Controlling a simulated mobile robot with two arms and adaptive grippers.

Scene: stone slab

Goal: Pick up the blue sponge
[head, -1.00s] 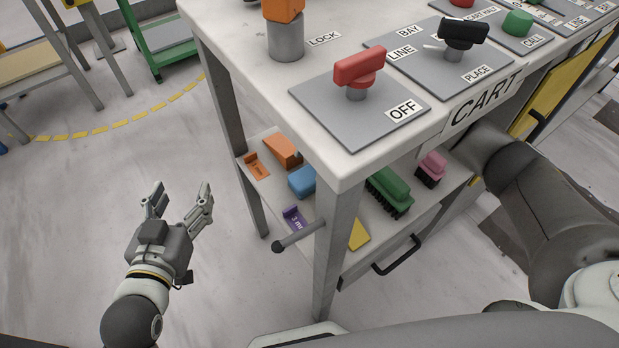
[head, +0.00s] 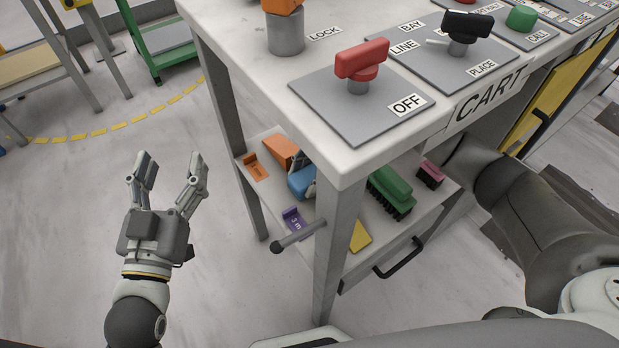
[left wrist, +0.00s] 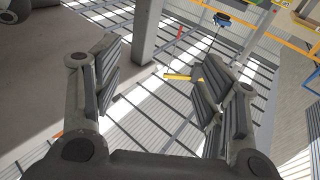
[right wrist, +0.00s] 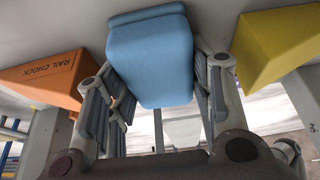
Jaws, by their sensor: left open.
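The blue sponge (head: 301,181) lies on the cart's lower shelf, partly hidden by the cart's front leg. In the right wrist view the sponge (right wrist: 150,60) sits between the two fingers of my right gripper (right wrist: 165,95). Those fingers are spread on either side of it; I cannot tell whether they touch it. In the head view only a small grey part of the right gripper shows beside the sponge. My left gripper (head: 169,172) is open and empty, over the floor left of the cart; its spread fingers also show in the left wrist view (left wrist: 160,85).
The lower shelf also holds an orange rail chock (right wrist: 50,78), a purple piece (head: 293,220), a yellow block (head: 360,237), a green brush (head: 390,190) and a pink brush (head: 430,174). The cart top (head: 250,60) and front leg (head: 335,250) enclose the shelf.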

